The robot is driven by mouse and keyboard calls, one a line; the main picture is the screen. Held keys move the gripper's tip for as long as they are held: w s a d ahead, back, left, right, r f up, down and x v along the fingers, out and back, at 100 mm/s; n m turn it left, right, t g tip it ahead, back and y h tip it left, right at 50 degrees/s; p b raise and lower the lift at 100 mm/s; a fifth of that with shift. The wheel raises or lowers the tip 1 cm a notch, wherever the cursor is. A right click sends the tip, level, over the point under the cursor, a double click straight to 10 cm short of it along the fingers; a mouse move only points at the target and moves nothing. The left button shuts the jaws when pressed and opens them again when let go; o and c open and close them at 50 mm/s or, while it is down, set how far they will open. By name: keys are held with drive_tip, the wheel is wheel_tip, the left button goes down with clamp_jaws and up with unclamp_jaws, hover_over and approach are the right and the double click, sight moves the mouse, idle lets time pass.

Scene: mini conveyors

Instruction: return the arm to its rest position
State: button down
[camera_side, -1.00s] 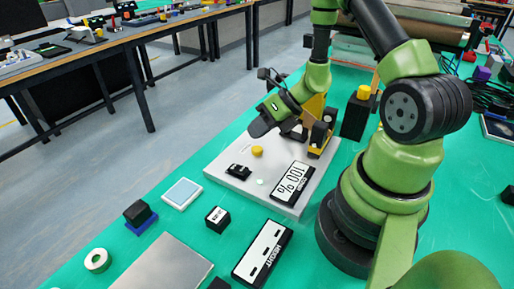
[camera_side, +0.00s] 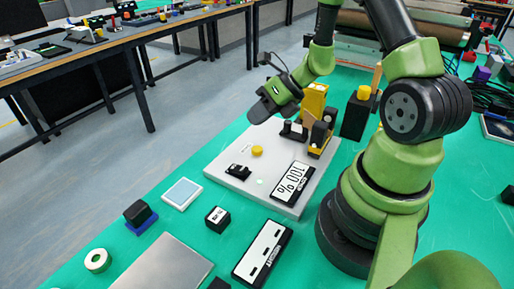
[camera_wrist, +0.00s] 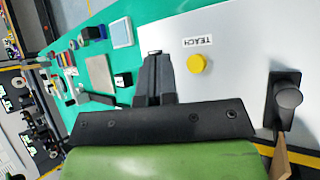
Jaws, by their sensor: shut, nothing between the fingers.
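My gripper (camera_side: 257,112) is shut and empty. In the side view it hangs in the air above the far left edge of the grey control panel (camera_side: 226,182), touching nothing that I can make out. In the wrist view the closed black fingers (camera_wrist: 154,62) point over the panel's edge, left of the yellow button (camera_wrist: 196,63). The same yellow button (camera_side: 257,151) sits on the panel in the side view. My green and black arm bends up and over from its base at the right.
The panel carries a black switch (camera_side: 238,171), a 100 % display (camera_side: 293,184) and a black and yellow joystick block (camera_side: 319,134). Several small blocks lie on the green table at front left.

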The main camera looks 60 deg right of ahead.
drive_tip(key=s+a+r+n+g, duration=0.1)
drive_tip(key=s+a+r+n, duration=0.1)
drive_tip(key=a+r+n, duration=0.45)
drive_tip(key=s+a+r+n+g, duration=0.15)
drive_tip(key=a+r+n, duration=0.25)
drive_tip(key=r+n, duration=0.5)
drive_tip(key=s+r+n+t+h, duration=0.1)
drive_tip(key=s+r+n, duration=0.1)
drive_tip(key=s+n, duration=0.3)
drive_tip(key=s+r+n+t+h, duration=0.1)
drive_tip(key=s+n, duration=0.4)
drive_tip(key=n, duration=0.8)
wheel_tip(320, 180, up, 3)
drive_tip(key=shift+s+a+f+h, duration=0.2)
drive_tip(key=shift+a+h, duration=0.2)
drive_tip(key=shift+h, duration=0.3)
